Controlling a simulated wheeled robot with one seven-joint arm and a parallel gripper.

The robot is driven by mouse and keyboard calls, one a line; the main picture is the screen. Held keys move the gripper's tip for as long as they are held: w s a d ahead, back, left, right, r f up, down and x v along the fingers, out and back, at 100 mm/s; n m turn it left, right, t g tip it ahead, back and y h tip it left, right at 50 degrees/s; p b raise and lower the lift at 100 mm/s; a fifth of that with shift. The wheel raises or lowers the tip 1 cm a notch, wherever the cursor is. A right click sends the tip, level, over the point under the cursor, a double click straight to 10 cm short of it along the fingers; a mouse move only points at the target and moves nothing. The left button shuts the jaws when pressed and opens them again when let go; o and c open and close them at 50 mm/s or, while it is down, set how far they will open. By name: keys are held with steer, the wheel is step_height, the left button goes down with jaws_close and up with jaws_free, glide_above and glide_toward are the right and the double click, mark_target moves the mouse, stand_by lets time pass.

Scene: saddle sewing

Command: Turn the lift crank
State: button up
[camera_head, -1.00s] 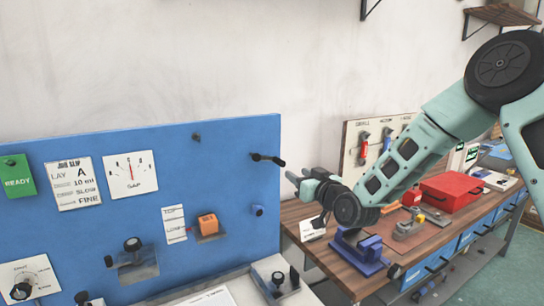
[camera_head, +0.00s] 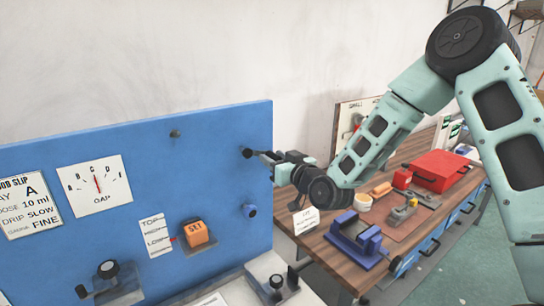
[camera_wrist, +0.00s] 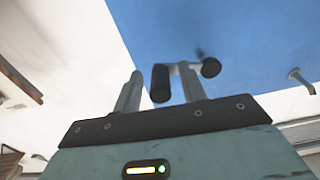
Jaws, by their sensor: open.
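The black crank sits at the upper right of the blue panel (camera_head: 110,165). Its round hub (camera_head: 247,153) shows in the head view, while its handle is largely hidden by my gripper (camera_head: 268,158). In the wrist view the dark handle (camera_wrist: 160,83) stands between my two open fingers, with gaps visible beside it. The crank hub (camera_wrist: 210,68) lies just right of the right finger. A card (camera_head: 154,236) marked from TOP downward is beside an orange SET block (camera_head: 196,233) on the panel.
A wooden bench (camera_head: 400,215) at right carries a blue fixture (camera_head: 356,240), a red box (camera_head: 440,170) and small tools. Other knobs and cards are on the panel's left.

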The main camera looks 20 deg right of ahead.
jaws_close()
steer(key=shift+b, duration=0.45)
